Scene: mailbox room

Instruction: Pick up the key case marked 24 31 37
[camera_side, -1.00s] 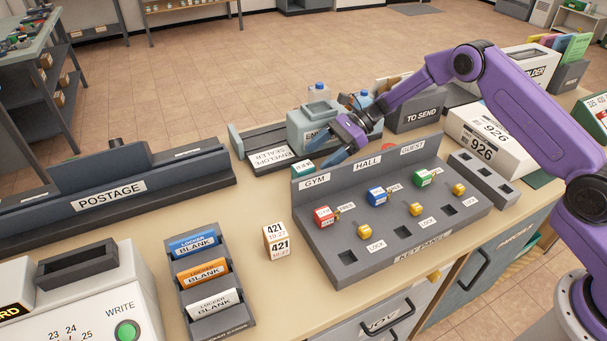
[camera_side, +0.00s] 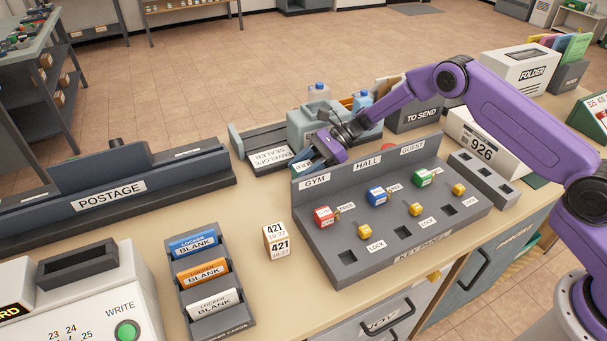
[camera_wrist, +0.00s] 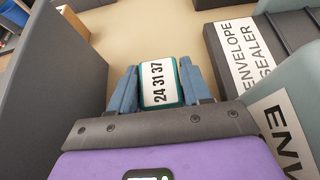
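The key case marked 24 31 37 (camera_wrist: 160,82) is a small teal block with a white label. In the wrist view it lies between the two blue fingers of my gripper (camera_wrist: 160,88), one on each side and very close to it. I cannot tell whether the fingers press on it. In the side view my gripper (camera_side: 316,160) is low behind the key panel (camera_side: 345,270), and a teal part of the case (camera_side: 301,166) shows just left of the fingers. The fingertips are partly hidden there by the panel's back wall.
The envelope sealer (camera_side: 270,158) stands close behind and left of my gripper; it also shows in the wrist view (camera_wrist: 245,60). The panel's tall back wall is close in front. A 421 block (camera_side: 277,241) and a locker card rack (camera_side: 215,315) stand nearer the camera.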

